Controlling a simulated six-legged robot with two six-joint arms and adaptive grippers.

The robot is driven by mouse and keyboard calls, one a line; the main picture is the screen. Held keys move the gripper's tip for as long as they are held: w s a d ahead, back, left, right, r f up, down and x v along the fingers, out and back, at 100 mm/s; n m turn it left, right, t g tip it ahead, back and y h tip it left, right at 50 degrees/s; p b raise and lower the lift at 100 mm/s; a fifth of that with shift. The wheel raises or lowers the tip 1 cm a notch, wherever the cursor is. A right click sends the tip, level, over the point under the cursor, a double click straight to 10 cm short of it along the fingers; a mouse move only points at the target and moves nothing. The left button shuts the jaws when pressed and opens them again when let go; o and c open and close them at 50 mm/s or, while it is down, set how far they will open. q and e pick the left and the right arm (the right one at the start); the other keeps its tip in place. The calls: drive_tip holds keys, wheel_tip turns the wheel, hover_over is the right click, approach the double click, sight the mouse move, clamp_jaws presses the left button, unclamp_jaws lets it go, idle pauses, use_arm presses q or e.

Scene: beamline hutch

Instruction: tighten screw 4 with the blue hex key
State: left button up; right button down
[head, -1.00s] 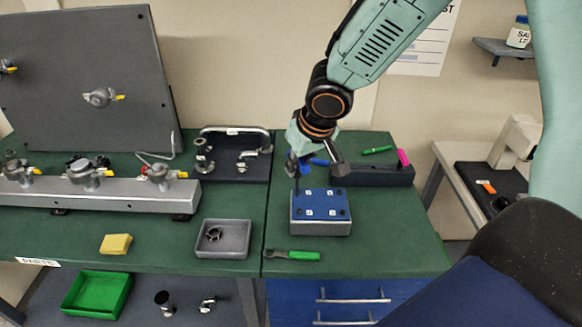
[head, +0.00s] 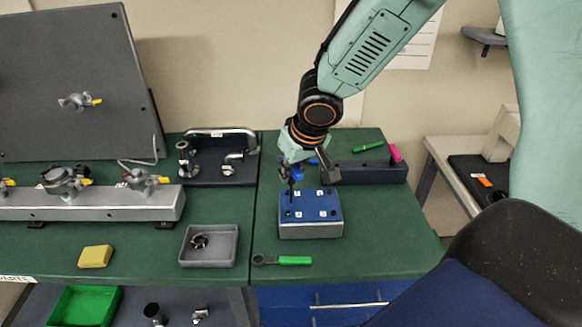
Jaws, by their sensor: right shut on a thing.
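A small block with a blue top and grey sides (head: 311,231) sits on the green bench, with several dark screws and small white labels on its top. The label numbers are too small to read. My right gripper (head: 299,167) is above the far left part of the block, shut on the blue hex key (head: 284,174). The key's dark shaft points down to the block's far left corner. I cannot tell whether its tip is seated in a screw. Part of the key is hidden by the gripper. My left gripper is not in view.
A dark rack (head: 372,170) behind the block carries a green tool (head: 368,147) and a pink tool (head: 395,153). A green-handled wrench (head: 293,260) lies in front of the block. A grey tray (head: 208,260) and yellow sponge (head: 95,256) lie left. Bench right of the block is clear.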

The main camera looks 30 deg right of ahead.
drive_tip(key=shift+a+f+b, duration=0.15)
drive_tip(key=shift+f+b, duration=0.1)
drive_tip(key=shift+f, duration=0.3)
drive_tip(key=shift+a+f+b, duration=0.15)
drive_tip(key=shift+f+b, duration=0.1)
drive_tip(key=shift+f, duration=0.3)
drive_tip(key=shift+d+r+n+p, duration=0.1)
drive_tip(key=shift+d+n+p, duration=0.05)
drive_tip(key=shift+n+p, duration=0.55)
drive_tip(key=shift+p, duration=0.1)
drive_tip(key=n+y+p, duration=0.1)
drive_tip(key=n+p, duration=0.1)
drive_tip(key=p, duration=0.3)
drive_tip(key=shift+w+n, duration=0.1)
drive_tip(key=shift+n, duration=0.3)
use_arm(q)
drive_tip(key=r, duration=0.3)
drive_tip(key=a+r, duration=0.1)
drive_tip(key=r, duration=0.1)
use_arm(e)
drive_tip(key=shift+a, duration=0.35)
